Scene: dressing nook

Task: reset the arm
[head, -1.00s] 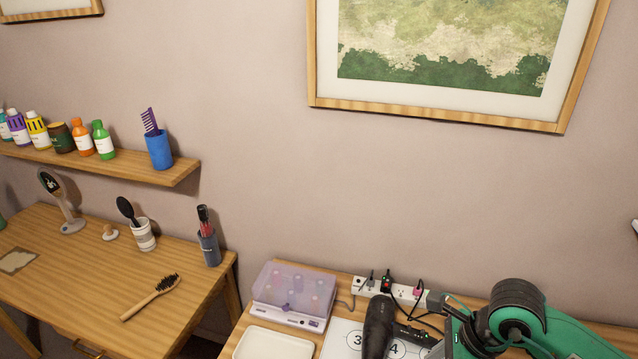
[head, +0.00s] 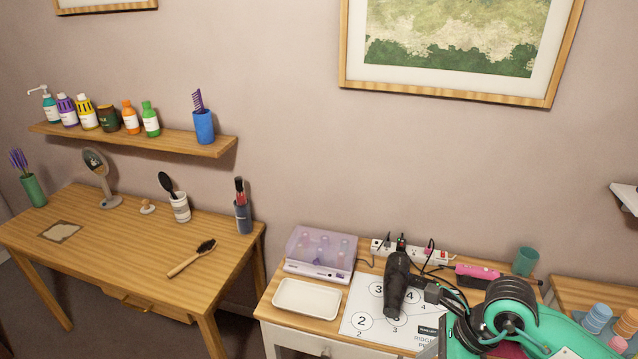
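I cannot make out fingertips there, so whether the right gripper is open or shut is unclear. The hair dryer rests on the white numbered mat (head: 352,322), its handle pointing right. My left arm and gripper are not in view.
A white tray (head: 307,299) and a lilac clear-lidded box (head: 320,253) sit left of the mat. A power strip (head: 412,251), pink device (head: 478,272) and green cup (head: 525,261) stand behind. A wooden desk (head: 120,240) holds a hairbrush (head: 192,258).

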